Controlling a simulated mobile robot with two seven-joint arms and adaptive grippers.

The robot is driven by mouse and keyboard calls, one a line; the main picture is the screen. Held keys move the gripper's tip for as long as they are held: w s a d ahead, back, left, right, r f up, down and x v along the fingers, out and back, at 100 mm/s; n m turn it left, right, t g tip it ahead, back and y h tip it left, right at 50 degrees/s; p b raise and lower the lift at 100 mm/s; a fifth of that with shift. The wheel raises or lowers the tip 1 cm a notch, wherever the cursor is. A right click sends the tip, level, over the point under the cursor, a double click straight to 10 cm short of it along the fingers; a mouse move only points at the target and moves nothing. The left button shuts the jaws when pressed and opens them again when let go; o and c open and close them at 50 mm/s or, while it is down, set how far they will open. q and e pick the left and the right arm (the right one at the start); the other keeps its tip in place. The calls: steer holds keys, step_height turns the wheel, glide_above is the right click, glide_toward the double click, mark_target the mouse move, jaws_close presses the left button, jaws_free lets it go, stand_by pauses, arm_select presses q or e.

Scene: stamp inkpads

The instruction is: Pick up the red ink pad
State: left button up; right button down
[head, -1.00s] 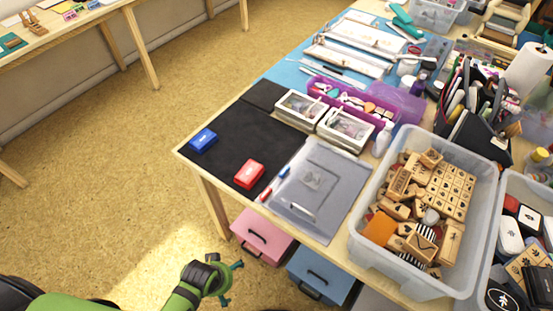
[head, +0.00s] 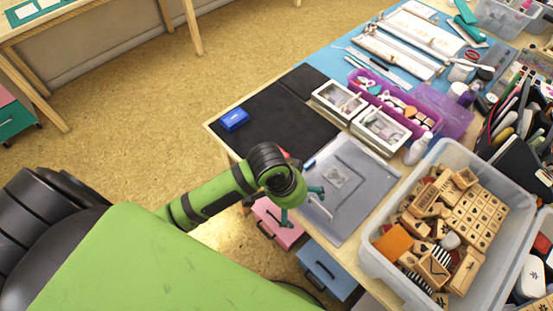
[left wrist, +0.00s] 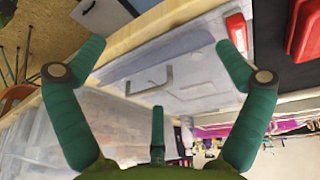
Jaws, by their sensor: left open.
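The red ink pad (left wrist: 305,32) lies on the black mat (left wrist: 274,38) at the upper right of the left wrist view, partly cut off by the picture edge. In the head view my left wrist covers nearly all of it. My left gripper (head: 302,206) is open and empty, in front of the table's near edge beside the grey clear sheet (head: 350,207). In the left wrist view its teal fingers (left wrist: 158,47) are spread wide, with the pad to the right of them, apart. My right gripper is not in view.
A blue ink pad (head: 234,120) sits at the mat's left corner. A clear bin of wooden stamps (head: 373,262) stands to the right. Pink (head: 277,226) and blue drawers (head: 327,270) are below the tabletop.

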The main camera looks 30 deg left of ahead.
arm_select(q)
steer(key=shift+g+y, duration=0.6)
steer(key=shift+y, duration=0.1)
steer(key=w+a, duration=0.1)
steer(key=w+a+r, duration=0.1)
steer(key=w, duration=0.1)
steer(key=w+a, duration=0.1)
steer(key=w, duration=0.1)
steer(key=shift+w+a+r, duration=0.1)
steer(key=shift+a+r, duration=0.05)
steer(key=shift+a, duration=0.2)
steer(key=shift+n+g+y, duration=0.6)
steer(key=shift+n+y, duration=0.2)
steer(key=shift+n, duration=0.1)
steer(key=w+a+r, duration=0.1)
steer(key=a, duration=0.1)
steer(key=w+a+r, duration=0.1)
steer(key=a, duration=0.1)
steer(key=w+a+r, duration=0.1)
steer(key=a, duration=0.2)
steer(key=shift+w+a, duration=0.1)
steer(key=shift+w, duration=0.3)
steer(key=shift+f, duration=0.55)
steer(key=f, duration=0.3)
steer(key=w+f+p, duration=0.1)
steer(key=f, duration=0.1)
steer(key=shift+f, duration=0.35)
steer(key=shift+s, duration=0.1)
steer(key=c, duration=1.2)
